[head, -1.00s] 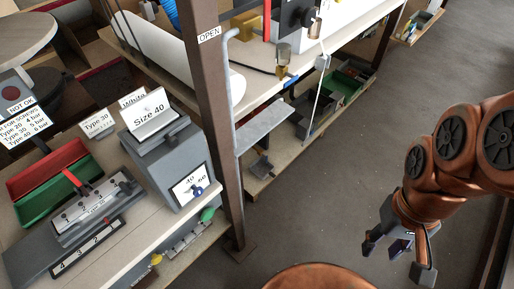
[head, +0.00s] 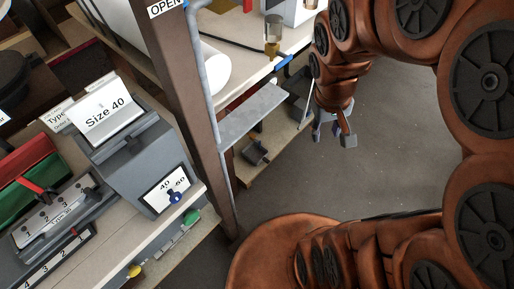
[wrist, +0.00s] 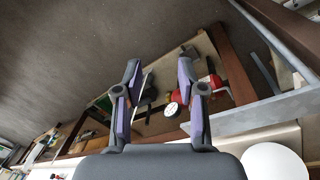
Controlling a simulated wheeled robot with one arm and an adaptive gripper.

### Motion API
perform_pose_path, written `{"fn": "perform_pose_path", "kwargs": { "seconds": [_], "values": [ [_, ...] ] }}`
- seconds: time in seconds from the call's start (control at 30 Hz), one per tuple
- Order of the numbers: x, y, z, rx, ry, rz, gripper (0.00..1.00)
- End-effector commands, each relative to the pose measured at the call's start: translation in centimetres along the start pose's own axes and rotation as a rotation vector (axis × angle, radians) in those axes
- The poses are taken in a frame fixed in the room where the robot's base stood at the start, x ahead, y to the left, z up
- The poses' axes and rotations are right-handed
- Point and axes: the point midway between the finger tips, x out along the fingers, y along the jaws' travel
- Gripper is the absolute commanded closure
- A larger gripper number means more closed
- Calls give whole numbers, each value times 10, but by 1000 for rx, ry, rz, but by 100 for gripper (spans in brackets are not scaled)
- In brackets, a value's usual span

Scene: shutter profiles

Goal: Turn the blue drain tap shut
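I cannot make out a blue drain tap with certainty. In the head view a small blue piece (head: 283,62) shows at the shelf edge below a brass-coloured fitting (head: 273,38); it is too small to identify. My gripper (head: 333,140) hangs over the floor, right of the grey plate, touching nothing. In the wrist view my gripper (wrist: 159,75) has its two fingers apart and nothing between them. Beyond them is a red part (wrist: 212,88) with a round white-faced gauge (wrist: 172,109).
A brown post (head: 184,90) stands between the Size 40 box (head: 125,150) and the shelf. A grey plate (head: 250,117) juts out beside it, with a low wooden shelf (head: 262,155) below. A white roll (head: 212,70) lies on the upper shelf. The floor (head: 390,150) is open.

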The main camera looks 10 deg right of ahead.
Motion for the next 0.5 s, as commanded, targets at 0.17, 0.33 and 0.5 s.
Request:
{"fn": "perform_pose_path", "kwargs": {
  "seconds": [0.17,0.33,0.5],
  "values": [
    [65,23,-64,-27,95,64,60],
    [117,42,-124,-71,197,109,60],
    [173,53,-178,-129,292,133,60]
  ]
}}
